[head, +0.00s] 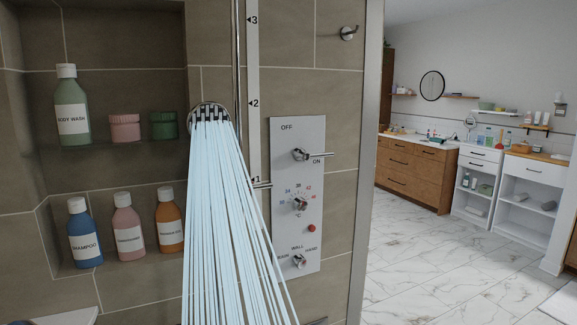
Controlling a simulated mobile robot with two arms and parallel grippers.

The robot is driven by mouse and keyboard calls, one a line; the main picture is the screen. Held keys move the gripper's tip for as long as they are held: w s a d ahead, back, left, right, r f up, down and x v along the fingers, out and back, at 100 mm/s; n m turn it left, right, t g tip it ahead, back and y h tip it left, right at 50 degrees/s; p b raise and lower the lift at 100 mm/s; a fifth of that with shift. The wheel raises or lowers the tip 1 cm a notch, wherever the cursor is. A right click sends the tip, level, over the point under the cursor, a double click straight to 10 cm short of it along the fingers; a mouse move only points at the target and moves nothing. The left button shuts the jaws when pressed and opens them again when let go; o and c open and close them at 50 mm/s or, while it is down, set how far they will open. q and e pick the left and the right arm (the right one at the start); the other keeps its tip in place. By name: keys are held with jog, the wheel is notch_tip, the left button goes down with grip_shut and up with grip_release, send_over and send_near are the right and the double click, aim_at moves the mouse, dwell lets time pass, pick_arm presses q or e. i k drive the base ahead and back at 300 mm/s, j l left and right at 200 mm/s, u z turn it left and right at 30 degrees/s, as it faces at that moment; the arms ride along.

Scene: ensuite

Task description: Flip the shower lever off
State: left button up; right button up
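The shower lever (317,155) is on a pale grey control panel (284,215) on the tiled wall. The shower head (207,112) is on the wall left of the panel. Pale blue streams of water (222,220) run down from it, passing left of the panel and close to its lower left edge. Neither of my grippers shows in the head view.
A temperature knob (299,204), a red button (311,228) and a WALL/HAND selector (299,261) are below the lever. Bottles and jars stand in the left niche (130,160). A hook (348,33) is at upper right. Open marble floor (430,260) lies right.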

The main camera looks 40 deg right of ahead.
aim_at(299, 153)
jog(key=z, duration=1.3)
